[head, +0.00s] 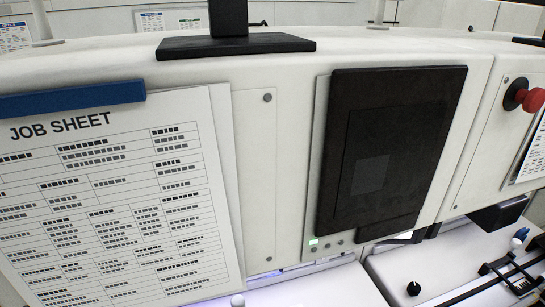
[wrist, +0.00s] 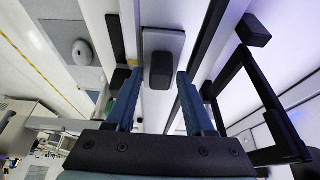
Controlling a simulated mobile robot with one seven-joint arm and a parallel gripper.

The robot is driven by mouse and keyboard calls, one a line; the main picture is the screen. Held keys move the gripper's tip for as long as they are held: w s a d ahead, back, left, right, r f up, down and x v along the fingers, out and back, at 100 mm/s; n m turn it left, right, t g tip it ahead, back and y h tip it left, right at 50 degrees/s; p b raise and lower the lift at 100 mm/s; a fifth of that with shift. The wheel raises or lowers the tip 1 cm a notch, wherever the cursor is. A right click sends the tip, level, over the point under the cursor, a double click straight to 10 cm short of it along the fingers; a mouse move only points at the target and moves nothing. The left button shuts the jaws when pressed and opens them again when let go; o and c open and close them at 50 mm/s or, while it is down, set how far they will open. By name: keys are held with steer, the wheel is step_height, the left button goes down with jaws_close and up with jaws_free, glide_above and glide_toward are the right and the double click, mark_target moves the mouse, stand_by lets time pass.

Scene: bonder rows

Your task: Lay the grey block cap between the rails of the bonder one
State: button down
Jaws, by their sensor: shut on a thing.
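In the wrist view, my gripper (wrist: 159,74) has its two blue fingers on either side of a grey piece (wrist: 164,41) with a dark block on it, which I take for the grey block cap. Gripper and piece look closed together, though the contact faces are hard to make out. Long dark rails (wrist: 204,42) run beside the piece in the wrist view. The head view shows neither my gripper nor the cap. It shows a white bonder front (head: 255,150) with a dark panel (head: 391,150); which bonder it is cannot be read.
A job sheet (head: 110,195) hangs at left on the bonder front, and a red stop button (head: 533,99) sits at right. Black rail parts (head: 492,285) lie on the white deck at lower right. A black frame (wrist: 262,100) stands right of my gripper in the wrist view.

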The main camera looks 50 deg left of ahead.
steer(key=shift+f, duration=0.25)
steer(key=shift+c, duration=0.9)
jaws_free()
steer(key=shift+r, duration=0.15)
steer(key=p+v, duration=0.3)
steer(key=v, duration=0.9)
steer(key=shift+s+r, duration=0.2)
steer(key=shift+r, duration=0.15)
stand_by(0.3)
